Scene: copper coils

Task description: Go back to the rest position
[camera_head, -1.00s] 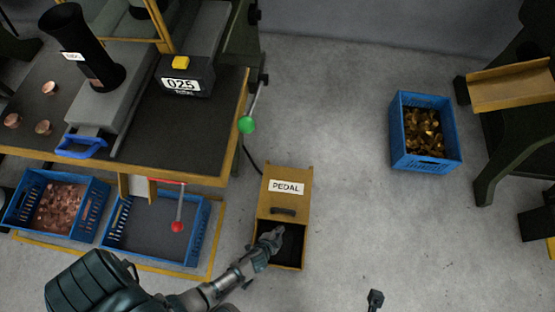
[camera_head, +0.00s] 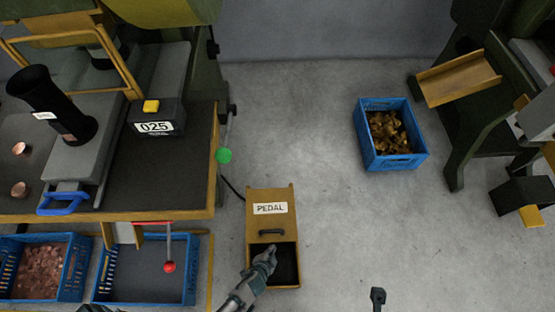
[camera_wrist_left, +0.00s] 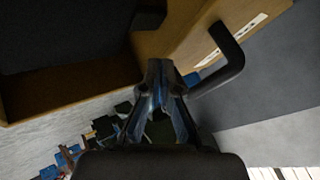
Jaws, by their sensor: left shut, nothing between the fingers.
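My left gripper (camera_head: 266,257) is shut and empty. In the head view it overlaps the open front of the yellow pedal box (camera_head: 254,236), just below its dark handle (camera_head: 271,232). In the left wrist view my left fingers (camera_wrist_left: 160,80) are together, close to the dark handle (camera_wrist_left: 228,62) and the yellow wall (camera_wrist_left: 60,92) of the box. I cannot tell whether they touch the box.
At left stands a bench (camera_head: 195,190) with a press, a 025 display (camera_head: 154,127) and a green-knobbed lever (camera_head: 224,156). Blue crates (camera_head: 195,275) sit under it. Another blue crate (camera_head: 398,162) holds coppery scrap. Grey floor (camera_head: 330,210) is clear between the pedal box and that crate.

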